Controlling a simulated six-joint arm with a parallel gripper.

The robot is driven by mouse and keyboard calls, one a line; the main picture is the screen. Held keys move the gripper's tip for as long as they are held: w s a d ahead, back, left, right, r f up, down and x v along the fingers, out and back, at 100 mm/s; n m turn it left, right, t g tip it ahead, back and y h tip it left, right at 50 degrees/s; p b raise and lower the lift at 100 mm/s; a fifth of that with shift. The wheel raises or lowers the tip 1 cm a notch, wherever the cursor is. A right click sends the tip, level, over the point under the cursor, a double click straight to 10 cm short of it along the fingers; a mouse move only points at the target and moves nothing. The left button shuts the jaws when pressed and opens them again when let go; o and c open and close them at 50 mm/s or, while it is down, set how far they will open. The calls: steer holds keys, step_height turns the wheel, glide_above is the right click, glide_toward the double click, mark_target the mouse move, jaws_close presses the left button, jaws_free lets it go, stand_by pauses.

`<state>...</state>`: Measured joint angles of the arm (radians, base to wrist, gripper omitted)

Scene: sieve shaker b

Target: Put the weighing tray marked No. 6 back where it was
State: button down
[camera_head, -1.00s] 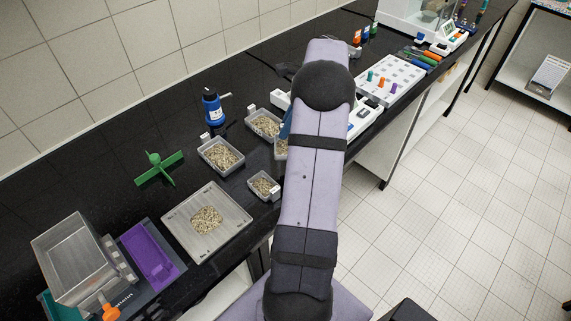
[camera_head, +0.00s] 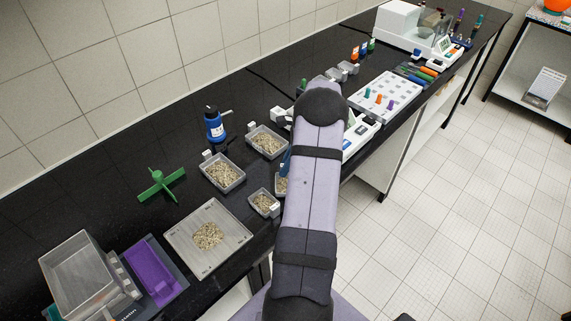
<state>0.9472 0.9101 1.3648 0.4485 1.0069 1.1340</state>
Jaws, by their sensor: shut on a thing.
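A small grey weighing tray (camera_head: 281,184) of pale grains shows just left of my arm, partly hidden behind it. A blue-grey part of my gripper (camera_head: 287,160) shows at its back edge. The gripper is shut on this tray; the fingertips are mostly hidden by the arm. Three similar grain-filled trays stand on the black bench: a larger one (camera_head: 222,172) at left, one (camera_head: 267,142) behind, and a small one (camera_head: 264,203) in front, close beside the held tray. White tags show on the trays, but I cannot read any number.
A blue bottle (camera_head: 214,126) stands behind the trays. A green cross-shaped piece (camera_head: 161,185), a square sieve pan (camera_head: 208,238) with grains, a purple tray (camera_head: 153,270) and a clear box (camera_head: 80,275) lie left. A white rack (camera_head: 386,96) and balance (camera_head: 413,28) are right.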

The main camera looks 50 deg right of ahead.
steer(key=shift+f, duration=0.3)
steer(key=c, duration=1.7)
jaws_free()
steer(key=shift+c, duration=0.2)
steer(key=shift+r, duration=0.1)
steer(key=b+v, duration=0.4)
steer(key=v, duration=0.8)
steer(key=shift+r, duration=0.15)
